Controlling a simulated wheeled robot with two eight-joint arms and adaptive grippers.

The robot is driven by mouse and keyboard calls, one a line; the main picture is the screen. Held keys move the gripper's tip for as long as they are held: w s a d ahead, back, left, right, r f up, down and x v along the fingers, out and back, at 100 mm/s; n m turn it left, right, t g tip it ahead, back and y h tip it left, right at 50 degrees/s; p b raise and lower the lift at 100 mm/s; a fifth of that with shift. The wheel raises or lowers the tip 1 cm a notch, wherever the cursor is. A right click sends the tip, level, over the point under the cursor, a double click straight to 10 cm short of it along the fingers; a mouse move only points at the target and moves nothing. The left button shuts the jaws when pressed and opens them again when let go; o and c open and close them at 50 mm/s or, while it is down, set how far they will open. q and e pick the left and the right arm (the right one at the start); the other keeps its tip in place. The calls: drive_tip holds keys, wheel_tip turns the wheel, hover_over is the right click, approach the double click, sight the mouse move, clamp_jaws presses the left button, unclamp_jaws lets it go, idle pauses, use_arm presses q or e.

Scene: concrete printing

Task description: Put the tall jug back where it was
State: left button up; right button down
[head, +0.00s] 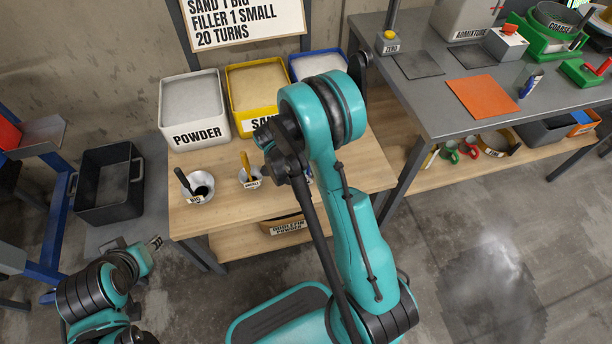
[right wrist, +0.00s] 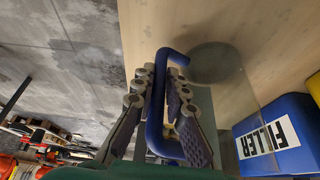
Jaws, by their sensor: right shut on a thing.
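In the right wrist view my right gripper (right wrist: 160,80) is shut on an upright blue handle (right wrist: 155,125), with one finger on each side. A see-through, greyish body (right wrist: 222,85) shows beside the handle; I take this to be the tall jug, though its outline is faint. In the head view the jug and the right fingertips are mostly hidden behind my right arm, over the wooden table. My left gripper (head: 155,242) is low at the left, away from the table; its fingers are too small to read.
On the wooden table (head: 225,220) stand the powder bin (head: 193,135), the yellow sand bin (head: 232,110) and the blue filler bin (right wrist: 270,165). A black-handled cup (head: 200,200) and a yellow-handled cup (head: 250,183) stand in front. A grey bench (head: 440,115) is at the right.

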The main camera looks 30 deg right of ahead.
drive_tip(key=c, duration=1.6)
unclamp_jaws()
drive_tip(key=shift+o, duration=0.2)
drive_tip(key=p+v, duration=0.5)
drive_tip(key=v, duration=0.7)
drive_tip(key=s+a+r+n+t+y, duration=0.2)
drive_tip(key=s+r+n+t, duration=0.2)
drive_tip(key=s+r+n, duration=0.2)
drive_tip(key=s+a+r+n+t+y, duration=0.2)
drive_tip(key=s+r+n, duration=0.5)
drive_tip(key=n, duration=0.8)
drive_tip(key=shift+a+r+n+t, duration=0.3)
drive_tip(key=shift+a+r+t, duration=0.3)
drive_tip(key=shift+r+t, duration=0.9)
drive_tip(key=shift+r+g, duration=0.2)
drive_tip(key=shift+g, duration=0.1)
